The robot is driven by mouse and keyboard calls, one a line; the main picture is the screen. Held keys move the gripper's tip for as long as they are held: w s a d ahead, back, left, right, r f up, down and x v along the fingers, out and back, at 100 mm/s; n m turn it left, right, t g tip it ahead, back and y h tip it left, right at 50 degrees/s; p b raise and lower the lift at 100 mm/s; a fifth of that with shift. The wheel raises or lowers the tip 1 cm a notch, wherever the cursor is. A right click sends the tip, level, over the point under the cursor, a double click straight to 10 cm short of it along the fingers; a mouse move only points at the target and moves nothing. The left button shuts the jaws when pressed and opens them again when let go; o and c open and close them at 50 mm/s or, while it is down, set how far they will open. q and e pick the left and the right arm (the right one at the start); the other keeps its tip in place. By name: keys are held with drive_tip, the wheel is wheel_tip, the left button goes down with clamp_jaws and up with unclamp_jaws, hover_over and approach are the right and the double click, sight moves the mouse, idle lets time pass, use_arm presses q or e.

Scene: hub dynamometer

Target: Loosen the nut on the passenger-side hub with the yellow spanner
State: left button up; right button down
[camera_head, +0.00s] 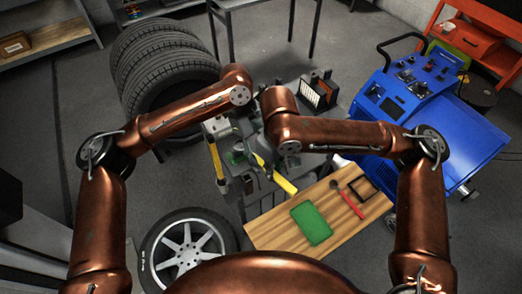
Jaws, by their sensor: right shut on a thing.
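The yellow spanner (285,184) slants over the grey machine at the middle of the view, its broad end toward the wooden board. My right gripper (262,163) is shut on the spanner; its fingers are small and partly hidden. My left gripper (243,128) is over the same machine, mostly behind my arms and dark metal parts, so its fingers cannot be made out. The hub and its nut are hidden or too small to tell among the grey parts. I cannot tell whether the spanner touches a nut.
A wooden board (265,232) carries a green mat (311,223), a red tool (348,199) and a black frame (369,189). A blue machine (394,98) stands right. Tyres (160,62) stand at the back left; a spoked wheel (185,248) lies at lower left. A yellow-and-black bar (215,160) is beside the machine.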

use_arm(q)
drive_tip(key=shift+c, duration=0.5)
drive_tip(key=c, duration=0.6)
drive_tip(key=shift+w+d, duration=0.1)
clamp_jaws()
use_arm(e)
drive_tip(key=shift+s+a, duration=0.1)
drive_tip(key=shift+a, duration=0.05)
drive_tip(key=c, duration=1.8)
unclamp_jaws()
drive_tip(key=shift+c, duration=0.2)
drive_tip(key=shift+o, duration=0.6)
